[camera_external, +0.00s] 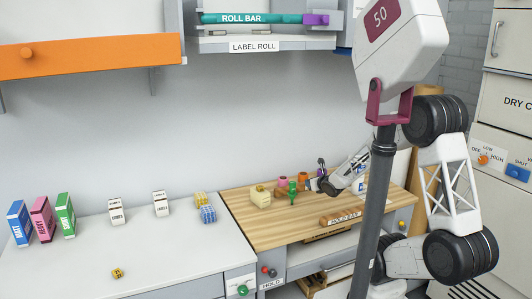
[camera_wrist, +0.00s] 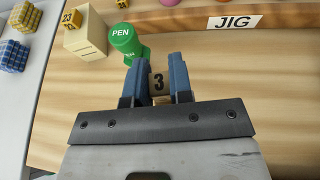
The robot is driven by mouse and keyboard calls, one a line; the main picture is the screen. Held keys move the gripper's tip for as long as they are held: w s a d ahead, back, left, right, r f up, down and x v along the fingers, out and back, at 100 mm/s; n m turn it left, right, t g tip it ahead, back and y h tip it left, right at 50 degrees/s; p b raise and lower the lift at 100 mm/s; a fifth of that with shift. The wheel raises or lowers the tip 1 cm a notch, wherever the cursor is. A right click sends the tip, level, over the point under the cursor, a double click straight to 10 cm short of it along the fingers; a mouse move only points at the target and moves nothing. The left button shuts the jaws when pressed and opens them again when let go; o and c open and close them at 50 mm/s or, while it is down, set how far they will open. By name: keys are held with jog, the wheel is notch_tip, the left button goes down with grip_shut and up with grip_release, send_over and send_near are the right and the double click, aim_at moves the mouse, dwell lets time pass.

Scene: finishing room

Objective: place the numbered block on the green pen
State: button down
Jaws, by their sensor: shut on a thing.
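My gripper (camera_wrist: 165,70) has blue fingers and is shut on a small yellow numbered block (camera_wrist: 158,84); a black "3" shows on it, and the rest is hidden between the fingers. The green pen (camera_wrist: 122,38), a round-topped green piece labelled PEN, stands just ahead and to the left of the fingertips in the wrist view. In the external view the green pen (camera_external: 292,190) stands on the wooden bench, left of my gripper (camera_external: 326,185). The held block cannot be made out clearly there.
A cream box (camera_wrist: 86,38) with another numbered block (camera_wrist: 71,18) on it stands left of the pen. Behind is a brown ledge labelled JIG (camera_wrist: 235,22). A yellow block (camera_external: 117,273), cartons and several patterned cubes (camera_external: 208,214) are on the white counter.

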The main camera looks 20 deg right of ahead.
jog(key=shift+s+a+r, duration=0.15)
jog(key=shift+r, duration=0.35)
jog(key=s+a+r+n+g+y, duration=0.4)
jog(key=s+a+r+n+y, duration=0.1)
jog(key=s+r+n+y, duration=0.1)
jog(key=shift+s+r+n+y, duration=0.25)
jog(key=shift+s+n+y, duration=0.6)
jog(key=shift+s, duration=0.25)
jog(key=shift+w, duration=0.15)
send_over(293, 184)
jog(key=shift+s+f, duration=0.2)
jog(key=shift+f, duration=0.55)
jog(key=shift+f, duration=0.1)
jog(key=shift+f, duration=1.65)
jog(key=shift+f, duration=0.15)
